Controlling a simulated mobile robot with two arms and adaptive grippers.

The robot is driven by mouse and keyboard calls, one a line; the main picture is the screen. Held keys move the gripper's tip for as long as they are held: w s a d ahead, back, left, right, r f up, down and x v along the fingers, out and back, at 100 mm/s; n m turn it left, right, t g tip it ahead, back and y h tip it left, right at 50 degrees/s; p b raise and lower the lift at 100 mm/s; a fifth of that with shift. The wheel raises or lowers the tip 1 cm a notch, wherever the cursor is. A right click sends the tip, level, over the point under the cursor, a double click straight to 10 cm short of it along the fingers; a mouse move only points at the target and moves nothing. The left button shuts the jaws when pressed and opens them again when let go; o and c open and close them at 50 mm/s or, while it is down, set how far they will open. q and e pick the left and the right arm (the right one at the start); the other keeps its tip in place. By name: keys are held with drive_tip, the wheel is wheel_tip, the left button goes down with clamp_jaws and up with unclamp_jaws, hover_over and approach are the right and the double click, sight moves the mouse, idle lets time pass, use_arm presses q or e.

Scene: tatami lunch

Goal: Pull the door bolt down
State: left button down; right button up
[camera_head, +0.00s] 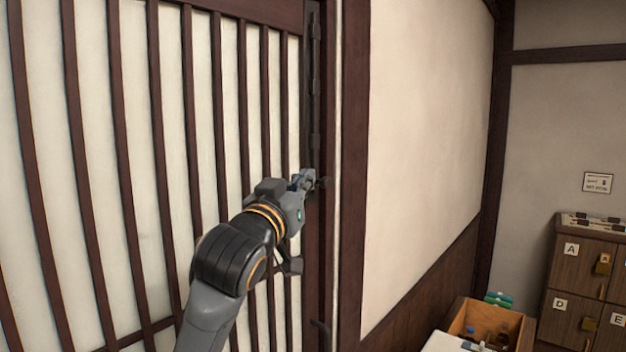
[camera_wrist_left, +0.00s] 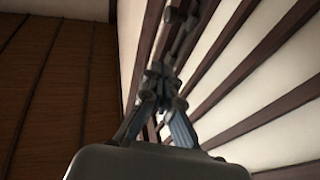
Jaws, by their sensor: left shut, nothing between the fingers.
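The door bolt (camera_head: 315,85) is a long dark vertical rod on the edge of the slatted sliding door (camera_head: 229,90). My left gripper (camera_head: 312,180) is at the lower part of the bolt, by its small dark knob (camera_head: 324,182). In the left wrist view the fingertips (camera_wrist_left: 160,90) are shut together, with nothing seen between them, and the bolt (camera_wrist_left: 185,40) runs away above them. Whether the fingers touch the knob, I cannot tell. My right gripper is in neither view.
A plain wall panel (camera_head: 425,130) stands right of the door frame. At the lower right are a wooden crate (camera_head: 462,318) with bottles and a lettered locker cabinet (camera_head: 575,275).

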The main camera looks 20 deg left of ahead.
use_arm(q)
drive_tip(key=shift+r+b+v, duration=0.2)
drive_tip(key=shift+b+v, duration=0.15)
drive_tip(key=shift+v, duration=1.55)
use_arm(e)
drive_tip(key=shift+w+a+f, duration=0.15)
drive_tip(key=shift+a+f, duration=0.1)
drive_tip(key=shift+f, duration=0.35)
